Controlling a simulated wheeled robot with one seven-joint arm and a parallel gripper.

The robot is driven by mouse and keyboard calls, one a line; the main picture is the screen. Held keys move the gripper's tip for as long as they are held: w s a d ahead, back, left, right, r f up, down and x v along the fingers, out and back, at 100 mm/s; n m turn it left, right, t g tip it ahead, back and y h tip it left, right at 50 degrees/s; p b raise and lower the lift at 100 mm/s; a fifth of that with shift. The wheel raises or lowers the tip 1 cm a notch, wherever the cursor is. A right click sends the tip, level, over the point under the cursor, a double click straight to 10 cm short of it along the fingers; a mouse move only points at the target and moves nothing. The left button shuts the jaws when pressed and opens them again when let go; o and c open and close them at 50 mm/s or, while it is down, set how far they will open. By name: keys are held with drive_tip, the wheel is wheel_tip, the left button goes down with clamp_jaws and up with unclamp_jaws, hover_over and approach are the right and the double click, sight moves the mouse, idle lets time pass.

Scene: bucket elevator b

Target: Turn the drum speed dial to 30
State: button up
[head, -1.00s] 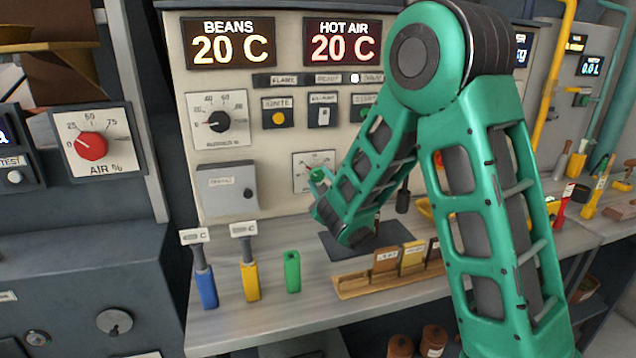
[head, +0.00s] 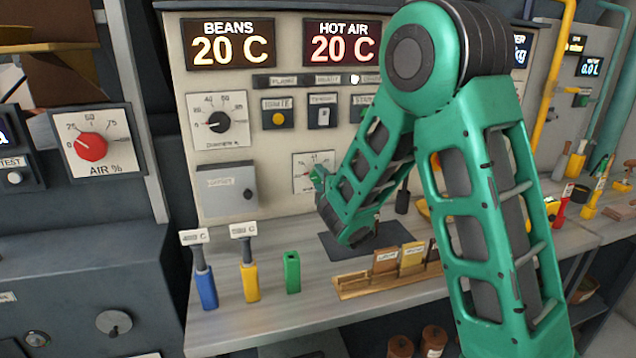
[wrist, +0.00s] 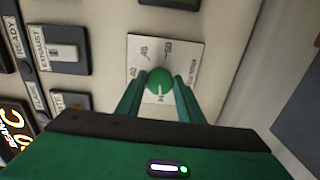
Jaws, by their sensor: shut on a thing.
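A small dial with a green knob (wrist: 160,81) sits on a white scale plate (wrist: 186,48) in the wrist view. Its caption is too blurred to read for certain. The fingers of my gripper (wrist: 159,88) lie on either side of the knob and are shut on it. A white pointer line on the knob points down in the wrist view, towards my palm; the number under it is hidden or unclear. In the head view the plate (head: 301,162) shows on the cream panel, partly hidden by my arm, with the gripper (head: 318,178) mostly hidden there.
A black-knobbed dial (head: 219,121) is above left of the plate, a grey box (head: 227,190) to its left. Switches (head: 322,111) sit above. The bench (head: 250,318) below holds blue, yellow and green holders (head: 292,272) and a wooden card rack (head: 365,288).

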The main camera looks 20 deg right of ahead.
drive_tip(key=shift+s+f, duration=0.1)
drive_tip(key=shift+f, duration=0.15)
idle(0.3)
drive_tip(key=o, duration=0.9)
drive_tip(key=shift+o, duration=0.8)
drive_tip(key=shift+r, duration=0.1)
